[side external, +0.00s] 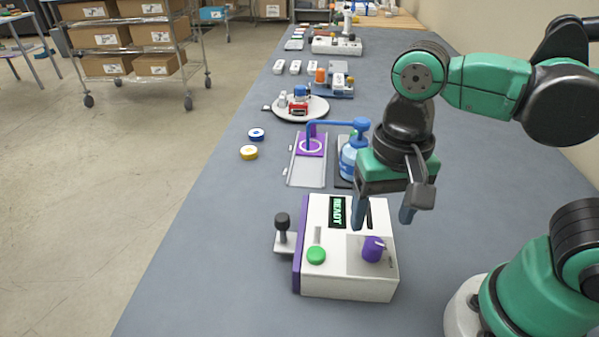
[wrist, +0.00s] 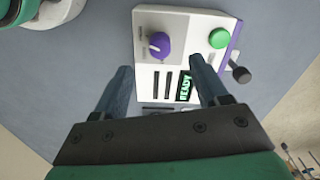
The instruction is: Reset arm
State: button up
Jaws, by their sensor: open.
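My gripper (side external: 383,215) is open and empty. In the side external view it hangs above the back right part of a white laminator box (side external: 345,285) with purple trim. In the wrist view the open fingers (wrist: 160,80) point toward the box (wrist: 205,22). The box has a lit READY display (side external: 337,212), a green button (side external: 316,255), a purple knob (side external: 373,248) and a black-knobbed lever (side external: 282,222) on its left side. The display also shows in the wrist view (wrist: 185,87). I cannot tell whether a fingertip touches the box.
Behind the box are a tray with a purple card (side external: 309,146) and a blue pump bottle (side external: 351,158). Blue (side external: 257,134) and yellow (side external: 249,153) rolls lie left. A round turntable (side external: 318,109) and other devices stand farther back. The grey table's (side external: 190,270) front left is clear.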

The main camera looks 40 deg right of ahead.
jog(key=w+d+n+t, duration=0.2)
jog(key=w, duration=0.1)
jog(key=w+d+n+t, duration=0.1)
jog(key=w+t, duration=0.1)
jog(key=shift+d+y, duration=0.3)
jog(key=shift+d, duration=0.05)
jog(key=w+d+n+t, duration=0.1)
jog(key=w+d+r+n+t, duration=0.1)
jog(key=d+n+t, duration=0.1)
jog(key=shift+w+d, duration=0.25)
jog(key=shift+w, duration=0.15)
